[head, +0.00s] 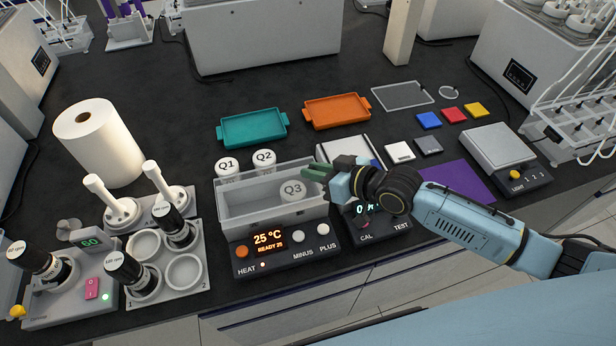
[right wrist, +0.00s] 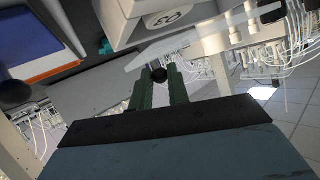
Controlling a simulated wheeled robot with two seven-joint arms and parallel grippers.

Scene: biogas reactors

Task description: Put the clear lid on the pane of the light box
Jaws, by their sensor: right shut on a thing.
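My right gripper (head: 314,173) is at the right end of the grey heated bath (head: 226,214). In the right wrist view its green fingers (right wrist: 159,88) are shut on the black knob (right wrist: 159,74) of the clear lid (right wrist: 185,40), a thin pale see-through plate. The lid looks close to the bath; in the head view its outline is hard to make out, and I cannot tell whether it touches the bath. The light box (head: 527,175) stands at the right, with a yellow knob and a bare pale pane (head: 493,143) on top. My left gripper is not in view.
White pot Q3 (head: 292,189) is inside the bath; Q1 (head: 227,167) and Q2 (head: 264,158) stand behind it. Between bath and light box lie a scale (head: 390,227), a purple mat (head: 458,180) and small coloured tiles (head: 429,120). Teal (head: 253,128) and orange (head: 337,110) trays lie behind.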

